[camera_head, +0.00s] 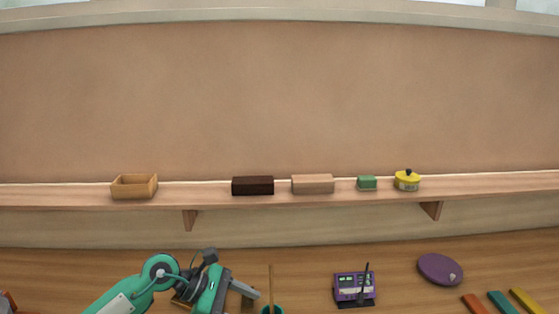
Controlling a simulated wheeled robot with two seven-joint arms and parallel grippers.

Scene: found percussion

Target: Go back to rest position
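My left gripper (248,294) is low in the head view, above the wooden table, at the end of my teal arm coming in from the lower left. Its grey fingers point right, toward an upright thin wooden stick (271,284). A gap appears to separate them from the stick. The stick stands at a teal cup (271,310), which is cut off by the bottom edge. Whether the fingers are open or shut is too small to tell. My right gripper is not in view.
A shelf (80,197) holds an open wooden box (134,187), dark block (253,186), tan block (313,184), green block (367,183) and yellow pot (407,181). On the table are a purple device (354,289), purple disc (439,269) and coloured bars (502,302).

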